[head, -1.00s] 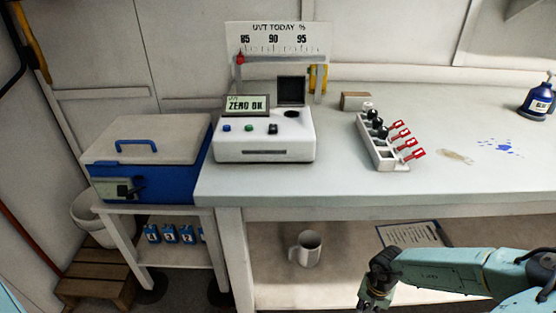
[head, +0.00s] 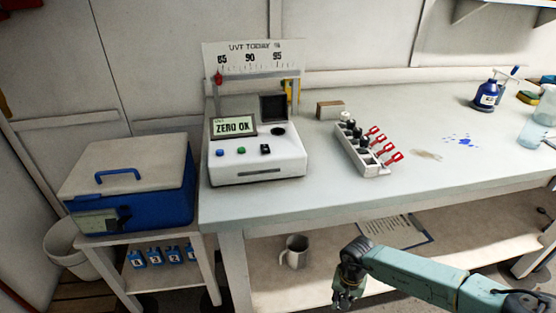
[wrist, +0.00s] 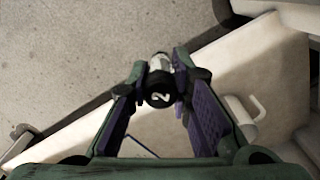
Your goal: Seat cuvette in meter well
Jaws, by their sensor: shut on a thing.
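The white meter (head: 258,168) stands on the bench with its display reading "ZERO OK". Its well (head: 278,131) is a dark round opening on the top right, with a dark square flap (head: 273,107) raised behind it. My gripper (head: 345,292) is low, in front of the bench and below its top, apart from the meter. In the wrist view my gripper (wrist: 160,90) is shut on a cuvette (wrist: 160,96) with a black cap marked "2" and a pale, clear body. Fingers hide part of the cuvette. In the head view I cannot make out the cuvette.
A white rack (head: 363,152) with black-capped vials and red tags stands right of the meter. A blue cooler (head: 130,185) sits at left. A mug (head: 295,252) and clipboard (head: 395,232) lie on the lower shelf. The bench front edge is above my gripper. Bench top before the meter is clear.

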